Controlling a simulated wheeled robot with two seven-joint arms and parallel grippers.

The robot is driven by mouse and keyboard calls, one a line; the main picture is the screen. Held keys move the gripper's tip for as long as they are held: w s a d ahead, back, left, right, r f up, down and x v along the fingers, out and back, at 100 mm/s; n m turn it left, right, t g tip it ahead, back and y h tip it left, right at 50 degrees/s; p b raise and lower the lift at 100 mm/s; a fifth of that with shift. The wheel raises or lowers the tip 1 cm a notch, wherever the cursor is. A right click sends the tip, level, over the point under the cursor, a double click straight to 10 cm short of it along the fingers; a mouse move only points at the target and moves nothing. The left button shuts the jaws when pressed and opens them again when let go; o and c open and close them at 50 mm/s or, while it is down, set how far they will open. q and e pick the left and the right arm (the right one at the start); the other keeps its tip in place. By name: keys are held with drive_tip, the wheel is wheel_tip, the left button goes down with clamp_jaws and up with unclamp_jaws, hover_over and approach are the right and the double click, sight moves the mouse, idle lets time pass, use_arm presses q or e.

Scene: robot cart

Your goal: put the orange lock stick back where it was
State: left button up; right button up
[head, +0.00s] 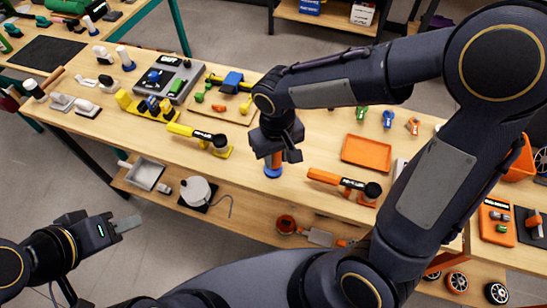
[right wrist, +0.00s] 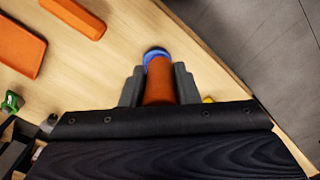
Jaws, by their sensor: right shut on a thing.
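My right gripper (head: 275,156) is over the front part of the wooden table (head: 310,155). In the right wrist view its two fingers (right wrist: 158,88) are shut on the sides of the orange stick (right wrist: 159,80).
An orange tray (head: 367,153) and an orange-handled tool (head: 342,183) lie right of the right gripper. A yellow-handled tool (head: 200,136) lies left. Small green (head: 361,113), blue (head: 388,118) and orange (head: 412,126) pieces stand behind the tray. A lower shelf (head: 255,215) holds a white pot (head: 196,191).

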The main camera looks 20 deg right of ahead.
drive_tip(key=w+f, duration=0.1)
drive_tip(key=f, duration=0.1)
drive_tip(key=w+f, duration=0.1)
drive_tip(key=w, duration=0.1)
drive_tip(key=shift+d+f, duration=0.1)
drive_tip(key=shift+f, duration=0.25)
drive_tip(key=shift+w+f, duration=0.15)
drive_tip(key=shift+f, duration=1.5)
drive_tip(key=shift+f, duration=0.1)
drive_tip(key=shift+f, duration=0.15)
drive_tip(key=o, duration=1)
drive_tip(key=shift+o, duration=0.2)
wheel_tip(320, 180, up, 13)
drive_tip(key=shift+f, duration=0.2)
